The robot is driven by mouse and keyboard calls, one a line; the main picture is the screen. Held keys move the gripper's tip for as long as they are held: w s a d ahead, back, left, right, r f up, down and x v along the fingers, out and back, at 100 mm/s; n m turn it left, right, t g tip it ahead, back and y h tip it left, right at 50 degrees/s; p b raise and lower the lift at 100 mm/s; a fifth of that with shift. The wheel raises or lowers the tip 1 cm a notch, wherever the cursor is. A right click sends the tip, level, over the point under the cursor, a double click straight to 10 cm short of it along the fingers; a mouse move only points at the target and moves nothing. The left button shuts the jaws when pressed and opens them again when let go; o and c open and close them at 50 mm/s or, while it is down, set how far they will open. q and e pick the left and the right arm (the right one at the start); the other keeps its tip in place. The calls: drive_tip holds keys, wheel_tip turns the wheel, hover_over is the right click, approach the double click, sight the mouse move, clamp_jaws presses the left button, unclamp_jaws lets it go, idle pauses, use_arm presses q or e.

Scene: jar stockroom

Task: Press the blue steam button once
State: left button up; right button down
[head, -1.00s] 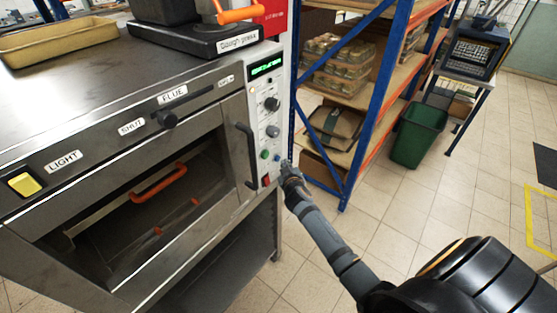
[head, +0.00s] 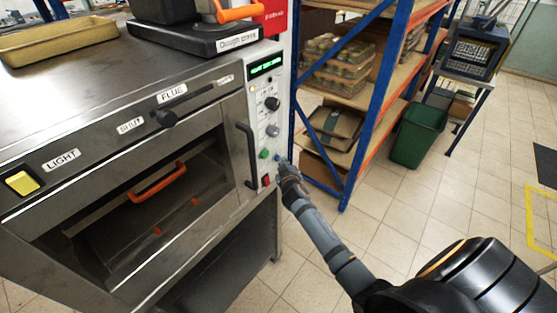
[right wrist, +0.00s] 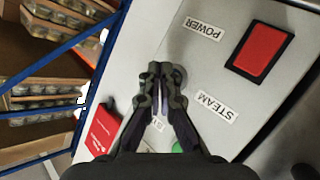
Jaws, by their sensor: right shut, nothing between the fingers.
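The blue steam button (head: 278,157) shows as a small blue spot low on the oven's white control panel (head: 257,110), beside a green button (head: 264,154). My right gripper (head: 283,164) is shut and empty, its tips at the blue button; I cannot tell whether they touch it. In the right wrist view the shut fingers (right wrist: 167,68) point at the panel beside the STEAM label (right wrist: 213,106), and they hide most or all of the blue button. My left gripper is not in view.
A red power switch (head: 266,181) sits below the buttons; it also shows in the right wrist view (right wrist: 261,52). Knobs and a green-lit display (head: 266,66) are higher up. The oven door handle (head: 247,155) stands out left of the panel. A blue-framed shelf (head: 366,105) stands close behind.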

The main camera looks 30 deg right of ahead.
drive_tip(key=shift+w+a, duration=0.15)
drive_tip(key=shift+w, duration=0.25)
drive_tip(key=shift+s, duration=0.1)
idle(0.5)
drive_tip(key=shift+s+d, duration=0.35)
drive_tip(key=shift+s, duration=0.4)
drive_tip(key=s, duration=0.1)
drive_tip(key=s+d, duration=0.1)
drive_tip(key=s, duration=0.1)
drive_tip(key=s+d, duration=0.1)
drive_tip(key=shift+s+p, duration=0.3)
drive_tip(key=shift+p, duration=0.05)
idle(0.5)
